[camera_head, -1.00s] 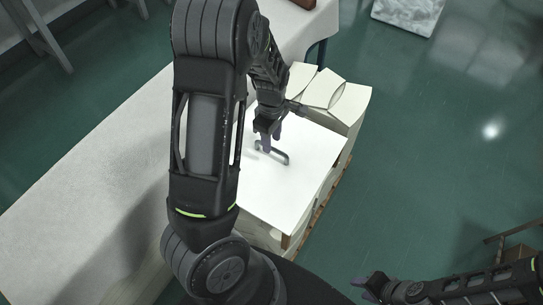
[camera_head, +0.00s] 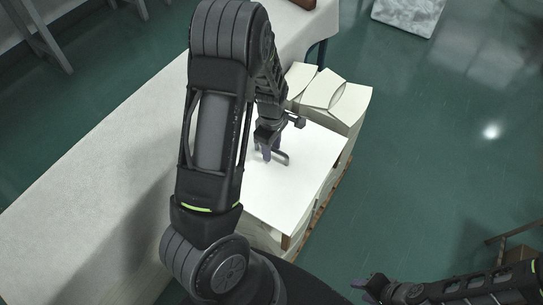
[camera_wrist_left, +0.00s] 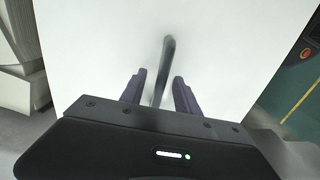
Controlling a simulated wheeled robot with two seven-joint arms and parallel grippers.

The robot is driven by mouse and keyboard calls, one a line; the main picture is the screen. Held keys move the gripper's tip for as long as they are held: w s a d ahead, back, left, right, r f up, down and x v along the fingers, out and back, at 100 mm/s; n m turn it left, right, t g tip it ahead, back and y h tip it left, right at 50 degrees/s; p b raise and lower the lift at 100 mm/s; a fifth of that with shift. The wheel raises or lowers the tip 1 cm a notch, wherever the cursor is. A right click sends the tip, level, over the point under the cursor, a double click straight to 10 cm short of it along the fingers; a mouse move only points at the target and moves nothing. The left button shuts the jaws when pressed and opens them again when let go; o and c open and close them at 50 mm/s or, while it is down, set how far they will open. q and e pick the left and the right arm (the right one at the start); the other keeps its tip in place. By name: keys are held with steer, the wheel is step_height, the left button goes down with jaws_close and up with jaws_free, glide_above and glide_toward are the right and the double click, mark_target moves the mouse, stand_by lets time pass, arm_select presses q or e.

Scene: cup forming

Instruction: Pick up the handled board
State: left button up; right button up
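The handled board (camera_head: 297,187) is a flat white panel lying on top of a stack of pale curved pieces. Its dark handle (camera_head: 281,157) stands up near the middle of the board. My left gripper (camera_head: 268,155) is at the handle, pointing down. In the left wrist view, the left gripper (camera_wrist_left: 160,92) has its two fingers apart, one on each side of the handle (camera_wrist_left: 165,62), with gaps visible. The white board (camera_wrist_left: 110,50) fills most of that view. My right gripper (camera_head: 368,286) is low at the right, away from the board; its fingers look apart.
A long table with a pale cover (camera_head: 110,160) runs along the left side. More pale curved pieces (camera_head: 335,98) stand behind the board on the stack. Green floor (camera_head: 440,150) is open to the right. A marbled block (camera_head: 408,12) is at the top right.

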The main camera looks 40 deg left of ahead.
arm_select(q)
steer(key=shift+c, duration=0.2)
jaws_close()
stand_by(1.3)
